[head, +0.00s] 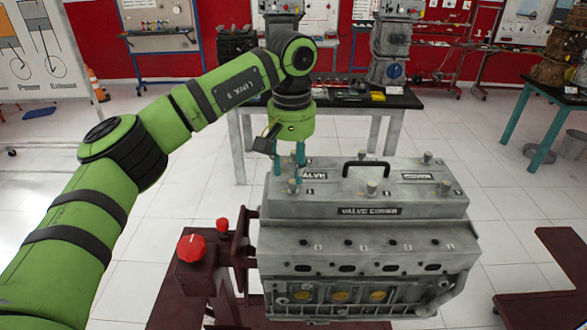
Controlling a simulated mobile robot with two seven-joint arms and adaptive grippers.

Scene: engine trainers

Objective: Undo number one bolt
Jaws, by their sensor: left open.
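A grey engine block (370,265) with a valve cover (415,200) on top stands in the middle. Bolts stand up from the cover, including a front middle bolt (372,187), a front right bolt (444,187) and a back right bolt (427,158). My left gripper (290,172) is open, pointing down over the cover's left end, its teal fingers apart. The fingers cover part of that end, so I cannot tell whether they touch a bolt there. The small numbers on the cover are too small to read. My right gripper is not in view.
A black handle (366,170) rises from the cover. A red knob (191,247) sits on the dark red stand left of the engine. A table (335,100) with parts stands behind, and another table (545,92) is at right. White floor lies between.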

